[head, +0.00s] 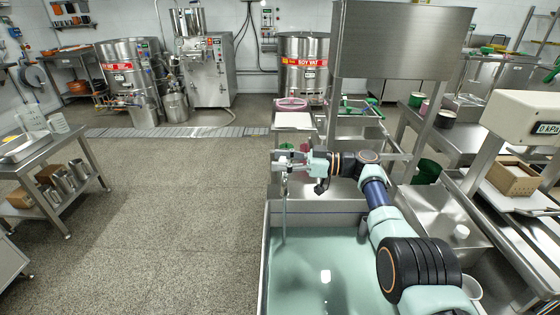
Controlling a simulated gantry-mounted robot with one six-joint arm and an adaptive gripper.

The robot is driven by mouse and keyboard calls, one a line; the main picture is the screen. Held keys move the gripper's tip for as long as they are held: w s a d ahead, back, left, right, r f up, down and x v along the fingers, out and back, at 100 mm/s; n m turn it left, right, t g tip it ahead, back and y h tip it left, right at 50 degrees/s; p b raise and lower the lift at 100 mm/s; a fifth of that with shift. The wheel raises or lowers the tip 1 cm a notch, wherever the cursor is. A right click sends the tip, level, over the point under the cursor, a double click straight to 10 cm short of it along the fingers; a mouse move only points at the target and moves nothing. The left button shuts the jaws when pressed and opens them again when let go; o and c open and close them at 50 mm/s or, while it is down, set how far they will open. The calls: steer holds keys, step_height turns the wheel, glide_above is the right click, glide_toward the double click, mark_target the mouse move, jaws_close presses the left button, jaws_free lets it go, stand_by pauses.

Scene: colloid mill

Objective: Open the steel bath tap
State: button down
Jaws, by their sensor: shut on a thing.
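The steel bath (266,270) is a rectangular basin of pale green liquid at the bottom centre. The steel bath tap (284,212) shows as a thin upright pipe at the basin's far left corner, reaching down toward the liquid. My gripper (282,161) is at the top of this pipe, reaching in from the right, and is shut on the upper part of the tap. The fingers hide most of the tap's head, so its handle position is unclear. I cannot make out any flow from it.
A large steel hopper (400,45) stands on legs behind my arm. A pink-rimmed tub (292,104) sits beyond the gripper. Steel benches and a scale (525,118) crowd the right. A low steel table (40,147) stands at left, with open speckled floor (170,220) between.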

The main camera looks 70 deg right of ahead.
steer(key=shift+f, duration=0.25)
steer(key=c, duration=0.7)
jaws_free()
steer(key=shift+o, duration=1.2)
steer(key=shift+s, duration=0.1)
steer(key=shift+r, duration=0.15)
steer(key=v, duration=0.7)
steer(key=shift+s, duration=0.15)
